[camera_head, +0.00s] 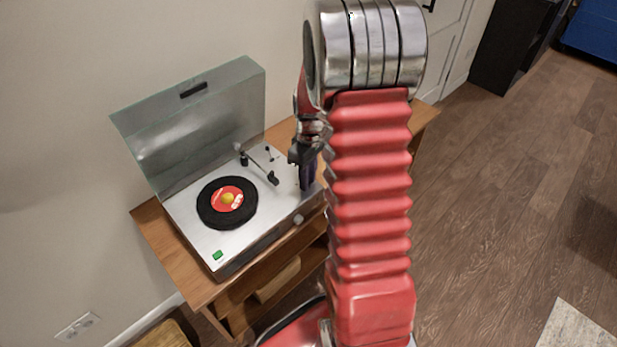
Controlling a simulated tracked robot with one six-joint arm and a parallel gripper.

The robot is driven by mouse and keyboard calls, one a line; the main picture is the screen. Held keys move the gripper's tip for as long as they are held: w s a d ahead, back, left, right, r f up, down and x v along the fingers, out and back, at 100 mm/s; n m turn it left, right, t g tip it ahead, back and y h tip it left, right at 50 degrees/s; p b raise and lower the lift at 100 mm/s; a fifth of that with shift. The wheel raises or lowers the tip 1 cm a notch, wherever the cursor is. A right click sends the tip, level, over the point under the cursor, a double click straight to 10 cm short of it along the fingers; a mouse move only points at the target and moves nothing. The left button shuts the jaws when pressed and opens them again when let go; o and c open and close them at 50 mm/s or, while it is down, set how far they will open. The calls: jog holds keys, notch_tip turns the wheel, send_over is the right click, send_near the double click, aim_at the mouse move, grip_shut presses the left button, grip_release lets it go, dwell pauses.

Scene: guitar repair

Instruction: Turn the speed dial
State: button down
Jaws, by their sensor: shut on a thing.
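A record player (185,225) stands on a wooden cabinet with its clear lid raised. My gripper (306,184) points down at the right part of its white deck, right of the tonearm. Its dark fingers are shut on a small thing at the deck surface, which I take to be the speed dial. The fingers hide the dial, so its shape and setting cannot be seen.
A black record (227,203) with a red label lies on the platter. The tonearm (262,168) rests beside it. A round knob (298,219) is on the front right and a green button (218,255) at the front left. The raised lid (195,120) stands behind.

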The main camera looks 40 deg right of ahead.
jog(key=m, duration=0.5)
jog(key=shift+m, duration=0.3)
jog(key=m, duration=0.5)
jog(key=shift+a+t, duration=0.1)
jog(key=shift+t, duration=0.2)
jog(key=c, duration=1.5)
grip_release()
jog(key=shift+c, duration=0.2)
jog(key=shift+r, duration=0.1)
notch_tip(320, 180, up, 14)
jog(key=shift+s+d+f, duration=0.2)
jog(key=shift+s+d, duration=0.05)
